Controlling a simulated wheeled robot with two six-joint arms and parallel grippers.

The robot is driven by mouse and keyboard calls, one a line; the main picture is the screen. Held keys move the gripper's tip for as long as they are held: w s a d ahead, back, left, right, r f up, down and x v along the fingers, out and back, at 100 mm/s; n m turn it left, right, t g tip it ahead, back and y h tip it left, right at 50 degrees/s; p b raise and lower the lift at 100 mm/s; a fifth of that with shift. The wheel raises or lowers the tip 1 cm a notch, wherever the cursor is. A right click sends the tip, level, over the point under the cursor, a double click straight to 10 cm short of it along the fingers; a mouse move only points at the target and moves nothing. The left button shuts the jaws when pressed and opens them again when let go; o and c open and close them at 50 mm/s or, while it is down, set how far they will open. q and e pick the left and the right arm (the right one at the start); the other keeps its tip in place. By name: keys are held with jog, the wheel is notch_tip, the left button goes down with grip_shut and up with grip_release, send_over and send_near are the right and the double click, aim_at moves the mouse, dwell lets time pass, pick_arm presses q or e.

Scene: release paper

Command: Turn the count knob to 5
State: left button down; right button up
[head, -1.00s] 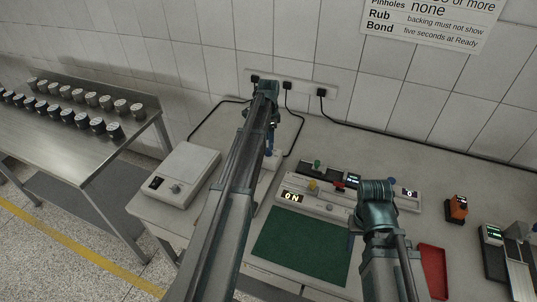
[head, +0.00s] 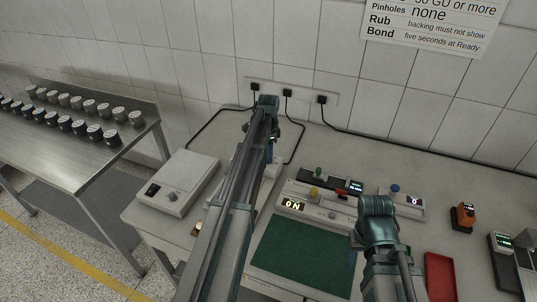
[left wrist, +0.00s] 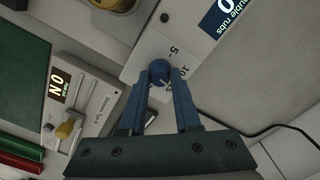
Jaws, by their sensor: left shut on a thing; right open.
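My left gripper (left wrist: 160,98) is shut on a round blue knob (left wrist: 159,70) on a pale counter box (left wrist: 145,50). Dial marks, including 5 and 10, show beside the knob. Its pointer direction is hard to read. The box's display (left wrist: 226,10) reads 0, with "double rubs" printed on it. In the head view my left arm hides most of this box, and the left gripper (head: 271,150) shows only in part. My right gripper (head: 357,238) is open over the right edge of the green mat, its fingers mostly hidden by my wrist.
A device with an ON display (head: 292,205) and a yellow knob (head: 314,191) stands behind the green mat (head: 300,258). Another box with a blue knob (head: 395,188) shows 0. A red tray (head: 440,276) lies right; a white box (head: 180,182) sits left.

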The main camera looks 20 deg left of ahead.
dwell(0.4)
pick_arm(q)
jog(key=n, duration=0.9)
jog(key=shift+n, duration=0.3)
jog(key=n, duration=0.4)
jog(key=shift+n, duration=0.3)
jog(key=n, duration=0.4)
jog(key=shift+n, duration=0.4)
jog(key=c, duration=0.6)
grip_release()
